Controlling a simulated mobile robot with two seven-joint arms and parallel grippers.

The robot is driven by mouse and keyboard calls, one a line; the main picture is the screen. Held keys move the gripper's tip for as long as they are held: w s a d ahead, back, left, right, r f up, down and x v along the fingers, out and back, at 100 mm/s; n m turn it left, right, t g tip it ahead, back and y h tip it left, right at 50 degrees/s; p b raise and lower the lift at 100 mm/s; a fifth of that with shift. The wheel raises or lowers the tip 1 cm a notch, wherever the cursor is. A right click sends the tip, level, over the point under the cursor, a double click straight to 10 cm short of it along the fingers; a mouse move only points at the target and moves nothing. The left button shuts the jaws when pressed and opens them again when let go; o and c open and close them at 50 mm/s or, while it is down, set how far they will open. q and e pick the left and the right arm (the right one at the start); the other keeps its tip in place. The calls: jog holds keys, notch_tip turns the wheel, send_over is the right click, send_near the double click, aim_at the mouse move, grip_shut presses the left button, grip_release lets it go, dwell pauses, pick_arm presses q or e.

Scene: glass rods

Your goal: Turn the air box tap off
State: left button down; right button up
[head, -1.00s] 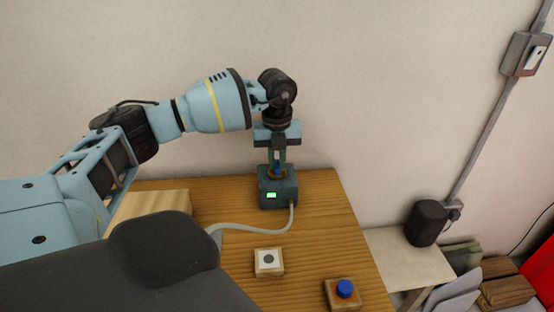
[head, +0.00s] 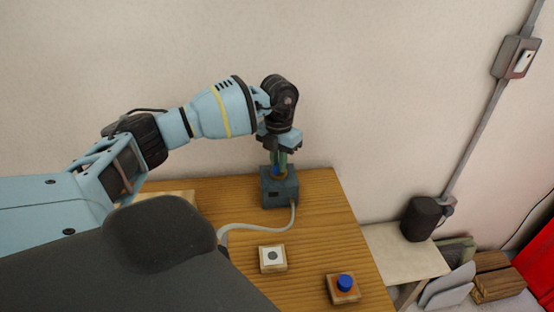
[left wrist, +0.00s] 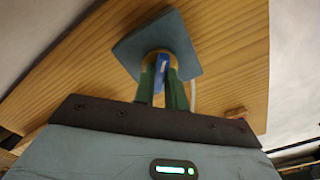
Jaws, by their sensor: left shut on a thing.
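The air box (head: 280,194) is a dark teal box near the back of the wooden table; its small front window is dark. A blue tap (head: 276,170) stands on top in a brass-coloured collar. My left gripper (head: 280,162) points straight down over the box, its green fingers shut on the tap. In the left wrist view the tap (left wrist: 161,70) shows blue between the two fingers, above the box top (left wrist: 128,48), which looks turned relative to the gripper. The fingers partly hide the tap. My right gripper is not in view.
A grey hose (head: 255,227) runs from the box across the table (head: 320,215). A white plate with a grey dot (head: 272,257) and a blue button on a wooden block (head: 344,283) lie nearer. A lower bench (head: 405,255) stands to the right.

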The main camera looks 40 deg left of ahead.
pick_arm(q)
jog(key=m, duration=0.4)
jog(key=shift+m, duration=0.3)
jog(key=m, duration=0.4)
jog(key=shift+m, duration=0.3)
jog(key=c, duration=1.4)
grip_release()
jog(key=shift+c, duration=0.2)
jog(key=shift+r, duration=3.95)
jog(key=shift+f, duration=0.1)
